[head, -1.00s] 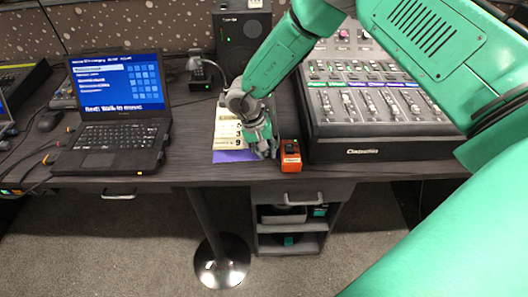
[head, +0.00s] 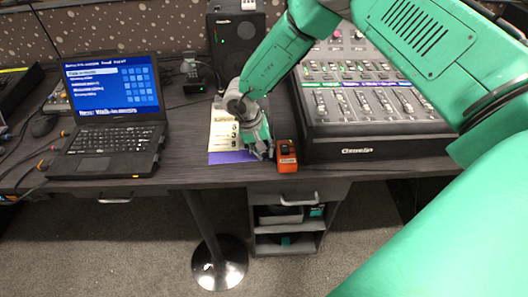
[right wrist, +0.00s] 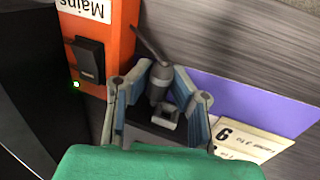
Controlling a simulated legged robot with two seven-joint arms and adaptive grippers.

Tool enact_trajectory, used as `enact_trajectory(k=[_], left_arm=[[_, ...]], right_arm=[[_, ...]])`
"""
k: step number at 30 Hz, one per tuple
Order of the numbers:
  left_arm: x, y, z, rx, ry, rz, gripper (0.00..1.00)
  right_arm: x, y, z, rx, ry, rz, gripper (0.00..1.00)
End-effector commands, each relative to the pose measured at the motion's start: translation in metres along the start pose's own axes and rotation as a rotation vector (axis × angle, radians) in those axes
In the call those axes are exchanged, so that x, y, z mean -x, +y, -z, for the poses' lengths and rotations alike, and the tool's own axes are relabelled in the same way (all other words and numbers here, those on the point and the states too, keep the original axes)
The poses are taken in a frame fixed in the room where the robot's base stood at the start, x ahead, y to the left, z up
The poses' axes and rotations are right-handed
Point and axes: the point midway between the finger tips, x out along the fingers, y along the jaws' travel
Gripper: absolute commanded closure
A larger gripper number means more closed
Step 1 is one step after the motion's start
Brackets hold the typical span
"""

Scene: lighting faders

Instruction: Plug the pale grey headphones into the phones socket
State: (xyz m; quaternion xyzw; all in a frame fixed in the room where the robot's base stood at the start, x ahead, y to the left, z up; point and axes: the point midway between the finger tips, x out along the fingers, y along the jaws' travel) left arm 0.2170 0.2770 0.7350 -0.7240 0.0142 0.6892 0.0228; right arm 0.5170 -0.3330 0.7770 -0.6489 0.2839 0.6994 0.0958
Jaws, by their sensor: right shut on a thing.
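My right gripper (head: 262,150) is low over the front of the desk, between a printed card and an orange box. In the right wrist view, the fingers (right wrist: 160,112) are closed around a small dark grey plug-like piece (right wrist: 160,85). A thin dark stem or lead points up and left from it. I cannot tell for sure that it belongs to the pale grey headphones; no headband or ear cups show clearly. The phones socket cannot be made out. My left gripper is not in view.
The orange box (head: 287,156), marked "Mains" with a black switch (right wrist: 87,58) and a lit green lamp, stands right beside the gripper. The fader desk (head: 375,130) is further right. The card (head: 222,135) lies on a purple sheet (head: 228,157). A laptop (head: 108,140) and speaker (head: 234,40) stand left and behind.

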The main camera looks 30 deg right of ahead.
Motion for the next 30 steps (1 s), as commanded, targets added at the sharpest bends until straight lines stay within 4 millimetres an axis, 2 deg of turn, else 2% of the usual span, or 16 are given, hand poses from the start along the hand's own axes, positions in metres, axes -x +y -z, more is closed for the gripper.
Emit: enact_trajectory(k=[30], left_arm=[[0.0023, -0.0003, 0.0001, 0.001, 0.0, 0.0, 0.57]], right_arm=[[0.006, -0.0094, -0.0046, 0.002, -0.001, 0.002, 1.0]])
